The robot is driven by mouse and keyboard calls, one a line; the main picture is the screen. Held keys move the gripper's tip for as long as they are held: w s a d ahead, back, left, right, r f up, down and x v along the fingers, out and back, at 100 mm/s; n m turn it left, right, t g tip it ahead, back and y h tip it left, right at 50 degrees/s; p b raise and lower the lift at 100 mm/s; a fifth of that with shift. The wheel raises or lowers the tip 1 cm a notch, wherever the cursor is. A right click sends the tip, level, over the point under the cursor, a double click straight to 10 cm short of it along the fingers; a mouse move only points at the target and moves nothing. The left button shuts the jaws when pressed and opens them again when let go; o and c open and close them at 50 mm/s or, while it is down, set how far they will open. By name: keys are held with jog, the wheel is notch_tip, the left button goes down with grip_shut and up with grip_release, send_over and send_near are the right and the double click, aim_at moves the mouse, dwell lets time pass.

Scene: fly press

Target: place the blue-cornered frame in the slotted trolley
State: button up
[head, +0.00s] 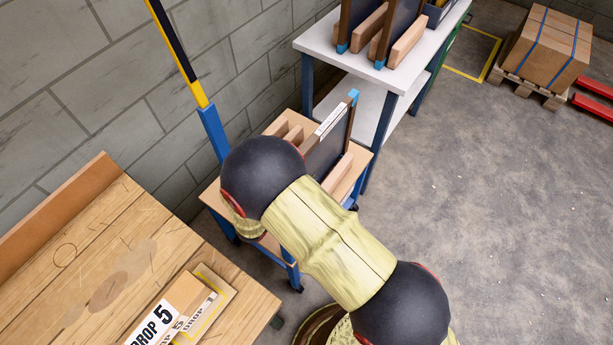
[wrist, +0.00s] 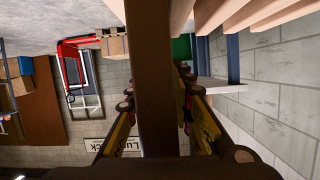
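The blue-cornered frame stands upright in the slotted trolley in the head view, a dark panel (head: 325,155) with a pale strip along its top and a blue corner (head: 353,95). It sits between the wooden blocks of the trolley (head: 212,196), a wood-topped stand on blue legs. Its lower edge is hidden, so I cannot tell how deep it sits. My arm covers its near side and hides my gripper in the head view. In the wrist view my gripper (wrist: 160,115) has its fingers on either side of the brown frame edge (wrist: 153,60), seemingly touching it.
A white table (head: 405,75) behind the trolley holds other dark frames in wooden blocks. A wooden bench (head: 95,250) with DROP 5 labels is at lower left. A block wall runs behind. A boxed pallet (head: 545,50) stands far right; the floor between is open.

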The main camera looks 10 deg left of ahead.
jog(key=p+v, duration=0.2)
jog(key=v, duration=1)
jog(key=shift+r, duration=0.1)
